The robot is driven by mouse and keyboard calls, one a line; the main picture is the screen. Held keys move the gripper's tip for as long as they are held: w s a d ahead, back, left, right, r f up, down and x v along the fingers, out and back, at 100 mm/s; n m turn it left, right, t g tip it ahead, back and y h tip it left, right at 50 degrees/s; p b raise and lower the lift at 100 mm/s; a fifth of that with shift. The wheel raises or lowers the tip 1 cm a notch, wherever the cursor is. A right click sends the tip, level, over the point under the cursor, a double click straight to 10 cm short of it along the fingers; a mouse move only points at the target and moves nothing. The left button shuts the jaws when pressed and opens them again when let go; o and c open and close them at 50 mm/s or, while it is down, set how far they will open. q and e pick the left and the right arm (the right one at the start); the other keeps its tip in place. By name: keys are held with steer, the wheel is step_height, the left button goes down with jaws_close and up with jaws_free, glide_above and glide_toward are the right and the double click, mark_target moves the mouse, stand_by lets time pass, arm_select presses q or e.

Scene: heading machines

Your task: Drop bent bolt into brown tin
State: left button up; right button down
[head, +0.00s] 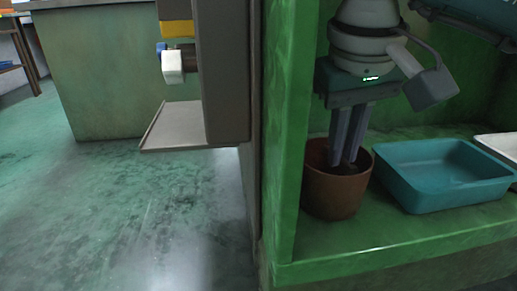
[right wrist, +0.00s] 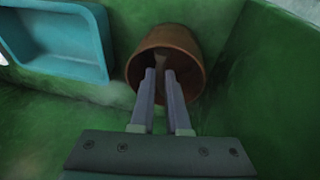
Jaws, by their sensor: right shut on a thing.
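The brown tin (head: 334,196) stands upright on the green shelf, left of the teal tray. Its open mouth also shows in the right wrist view (right wrist: 188,45). My right gripper (head: 346,163) points down with its fingertips inside the tin's mouth. In the right wrist view its fingers (right wrist: 161,72) are close together, shut on a small dull thing (right wrist: 160,61) at the tips, which I take to be the bent bolt. Its shape is too dim and small to make out. My left gripper is not in view.
A teal tray (head: 442,172) stands close to the right of the tin, and a white tray (head: 502,146) is at the far right edge. The green side wall (head: 288,150) of the bay is close to the tin's left. A grey machine with a metal chute (head: 180,127) stands further left.

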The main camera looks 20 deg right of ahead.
mark_target(336, 169)
step_height(336, 169, down, 4)
steer(key=b, duration=0.2)
steer(key=shift+w+a+b, duration=0.1)
steer(key=shift+w+b, duration=0.05)
steer(key=shift+b, duration=0.25)
steer(key=shift+r, duration=0.15)
steer(key=shift+f+b, duration=0.35)
steer(key=shift+f, duration=0.25)
steer(key=c, duration=0.9)
jaws_free()
steer(key=shift+r, duration=0.15)
steer(key=p+v, duration=0.5)
steer(key=v, duration=0.3)
steer(key=shift+r, duration=0.25)
